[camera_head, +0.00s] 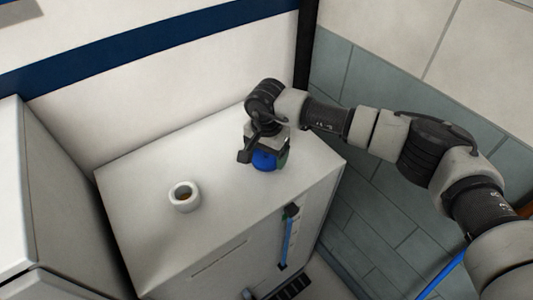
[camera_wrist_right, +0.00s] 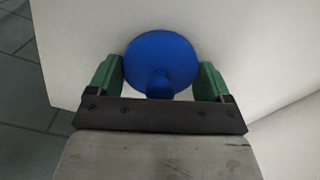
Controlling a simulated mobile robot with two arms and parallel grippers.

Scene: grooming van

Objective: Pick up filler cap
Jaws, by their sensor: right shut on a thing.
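The filler cap (camera_head: 264,160) is a round blue disc with a blue knob on it. My right gripper (camera_head: 266,158) is shut on it at the right side of the white cabinet's top. In the right wrist view the cap (camera_wrist_right: 160,62) sits between the two green fingertips of the gripper (camera_wrist_right: 160,80), its disc facing away from the palm. Whether the cap touches the cabinet top cannot be told. My left gripper is not in view.
The white cabinet (camera_head: 140,195) has an open filler neck (camera_head: 184,197) on its top, toward the left. A blue-striped gauge (camera_head: 287,240) is on its front. A grey-white unit (camera_head: 65,190) stands at the left. A wall rises behind. The rest of the cabinet top is clear.

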